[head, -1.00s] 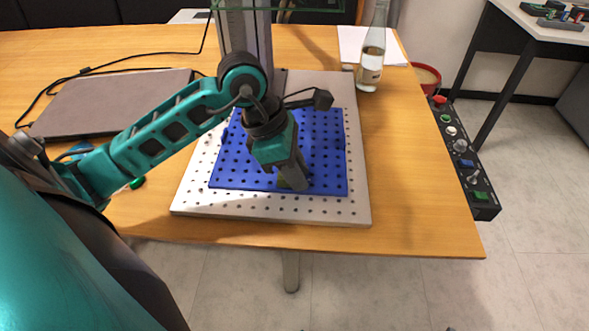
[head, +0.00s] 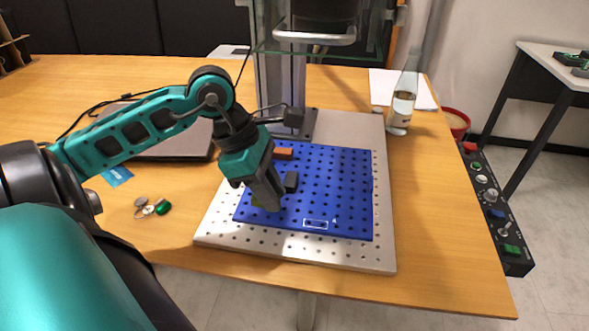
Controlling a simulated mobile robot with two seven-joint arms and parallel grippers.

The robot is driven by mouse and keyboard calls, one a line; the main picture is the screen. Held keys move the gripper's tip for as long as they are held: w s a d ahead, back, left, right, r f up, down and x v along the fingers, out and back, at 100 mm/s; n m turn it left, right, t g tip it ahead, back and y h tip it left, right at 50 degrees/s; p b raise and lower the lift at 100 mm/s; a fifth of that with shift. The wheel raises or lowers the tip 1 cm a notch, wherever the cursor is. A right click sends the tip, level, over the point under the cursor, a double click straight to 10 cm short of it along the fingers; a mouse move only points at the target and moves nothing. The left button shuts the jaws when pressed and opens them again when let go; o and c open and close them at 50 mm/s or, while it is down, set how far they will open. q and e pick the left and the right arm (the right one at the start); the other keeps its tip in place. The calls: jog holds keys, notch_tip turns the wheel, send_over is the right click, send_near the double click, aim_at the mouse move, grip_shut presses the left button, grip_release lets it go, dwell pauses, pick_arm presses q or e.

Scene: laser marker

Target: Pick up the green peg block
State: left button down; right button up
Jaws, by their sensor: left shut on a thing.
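My left gripper (head: 268,203) points down over the front left part of the blue pegboard (head: 345,200). It is shut on a small yellow-green piece, seemingly the green peg block (head: 257,201), of which only a sliver shows beside the fingers. The fingers hide the rest, and I cannot tell whether it touches the board. My right gripper is not in view.
A black block (head: 291,182) and an orange block (head: 284,153) sit on the board near the gripper. The pegboard lies on a perforated metal plate (head: 380,255) before the machine column. A glass bottle (head: 402,105) stands right. Small round items (head: 163,208) lie left.

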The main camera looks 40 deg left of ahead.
pick_arm(q)
jog(key=s+a, duration=0.1)
jog(key=a, duration=0.1)
jog(key=s+a, duration=0.2)
jog(key=a, duration=0.1)
jog(key=s+a, duration=0.1)
jog(key=a, duration=0.1)
jog(key=shift+s+a, duration=0.4)
jog(key=p, duration=0.1)
send_near(329, 226)
jog(key=shift+x, duration=1.15)
jog(key=shift+w+d, duration=0.55)
jog(key=shift+d, duration=0.3)
notch_tip(329, 226, down, 3)
jog(key=shift+s+a+r+b, duration=0.1)
jog(key=shift+s+a+b, duration=0.05)
jog(key=shift+b, duration=0.15)
jog(key=shift+f, duration=0.25)
jog(key=shift+f, duration=0.1)
